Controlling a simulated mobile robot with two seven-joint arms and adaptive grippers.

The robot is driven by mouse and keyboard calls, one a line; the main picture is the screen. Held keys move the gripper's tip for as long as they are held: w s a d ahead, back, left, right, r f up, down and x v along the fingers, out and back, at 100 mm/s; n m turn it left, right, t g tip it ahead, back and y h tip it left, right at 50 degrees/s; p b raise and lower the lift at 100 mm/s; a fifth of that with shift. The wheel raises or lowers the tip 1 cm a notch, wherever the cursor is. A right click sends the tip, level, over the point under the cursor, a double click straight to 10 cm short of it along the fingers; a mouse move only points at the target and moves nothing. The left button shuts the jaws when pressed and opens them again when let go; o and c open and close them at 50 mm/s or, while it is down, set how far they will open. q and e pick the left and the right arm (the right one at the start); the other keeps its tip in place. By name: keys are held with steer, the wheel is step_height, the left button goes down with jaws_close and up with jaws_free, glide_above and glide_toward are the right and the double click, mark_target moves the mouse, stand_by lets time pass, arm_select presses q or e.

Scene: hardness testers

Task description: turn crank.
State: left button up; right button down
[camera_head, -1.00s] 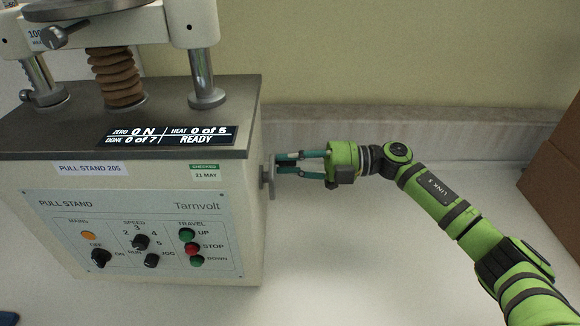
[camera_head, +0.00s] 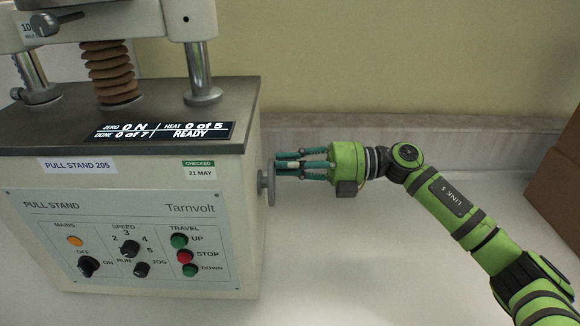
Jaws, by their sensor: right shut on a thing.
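The pull stand (camera_head: 130,185) is a beige machine with a grey top at the left. Its crank (camera_head: 267,187) sticks out of the right side as a small grey disc or arm seen nearly edge-on. My right gripper (camera_head: 280,166) reaches in from the right, with its teal fingers at the crank and shut on its handle. The handle is mostly hidden between the fingers. My left gripper is not in view.
The front panel (camera_head: 115,235) carries knobs and several coloured buttons. The display (camera_head: 160,132) reads 0 N and READY. A brown box (camera_head: 557,180) stands at the right edge. The white bench top (camera_head: 370,270) is clear in front of my right arm.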

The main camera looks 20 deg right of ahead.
steer(key=shift+f, duration=0.1)
stand_by(0.3)
steer(key=c, duration=1.1)
jaws_free()
steer(key=shift+c, duration=0.2)
steer(key=shift+d, duration=0.1)
steer(key=v, duration=1.1)
steer(key=shift+s+d, duration=0.2)
steer(key=shift+d, duration=0.15)
